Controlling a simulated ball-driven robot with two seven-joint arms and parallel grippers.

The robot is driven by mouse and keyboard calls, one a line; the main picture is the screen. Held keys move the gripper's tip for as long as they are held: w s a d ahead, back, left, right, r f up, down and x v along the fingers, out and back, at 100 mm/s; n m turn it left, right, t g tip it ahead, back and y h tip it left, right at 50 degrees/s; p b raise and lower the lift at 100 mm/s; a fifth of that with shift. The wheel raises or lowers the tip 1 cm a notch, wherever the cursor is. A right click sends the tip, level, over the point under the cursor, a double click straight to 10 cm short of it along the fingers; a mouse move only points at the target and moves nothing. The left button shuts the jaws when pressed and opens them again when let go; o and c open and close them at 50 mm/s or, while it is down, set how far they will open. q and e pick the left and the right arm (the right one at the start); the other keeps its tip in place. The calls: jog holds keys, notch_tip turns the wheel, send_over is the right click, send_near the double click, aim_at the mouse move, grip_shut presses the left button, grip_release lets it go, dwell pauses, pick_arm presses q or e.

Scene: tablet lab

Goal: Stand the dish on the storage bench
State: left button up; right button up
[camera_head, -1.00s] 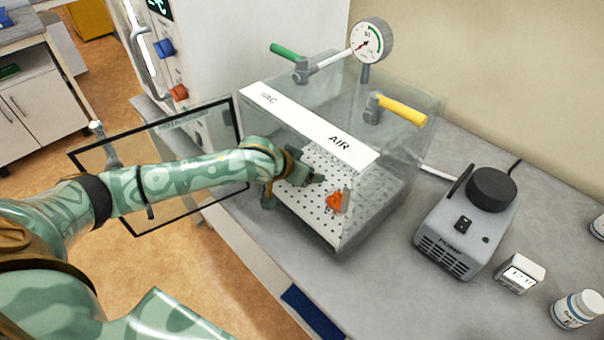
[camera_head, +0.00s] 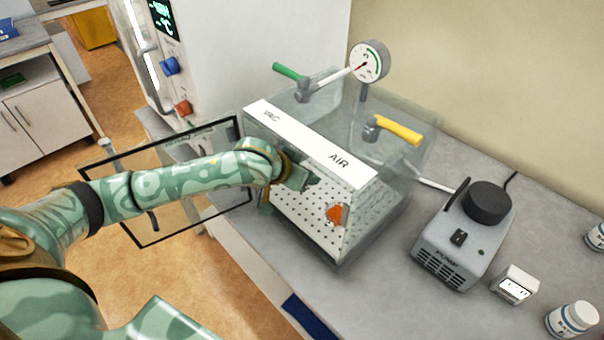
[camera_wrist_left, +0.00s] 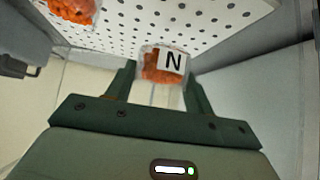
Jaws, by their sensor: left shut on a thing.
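My left gripper (camera_head: 308,181) is inside the clear vacuum chamber (camera_head: 400,165), above its perforated shelf (camera_head: 300,215). It is shut on a small clear dish with orange contents and a label reading N (camera_wrist_left: 163,63), seen between the fingertips in the left wrist view. In the head view the held dish is hidden by the gripper and chamber front. A second orange dish (camera_head: 335,215) is on the shelf near its right end, apart from the gripper; it also seems to show in the left wrist view (camera_wrist_left: 70,8). My right gripper is not in view.
The chamber's framed glass door (camera_head: 133,231) hangs open, behind my left arm. A pump (camera_head: 465,237), a small display box (camera_head: 514,286) and a white jar (camera_head: 572,319) stand on the grey worktop (camera_head: 400,290). A bench with white cupboards (camera_head: 35,115) stands far left.

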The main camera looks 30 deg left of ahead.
pick_arm(q)
jog(key=s+d+r+p, duration=0.3)
jog(key=s+r, duration=0.4)
jog(key=s, duration=0.5)
jog(key=shift+r+p, duration=0.4)
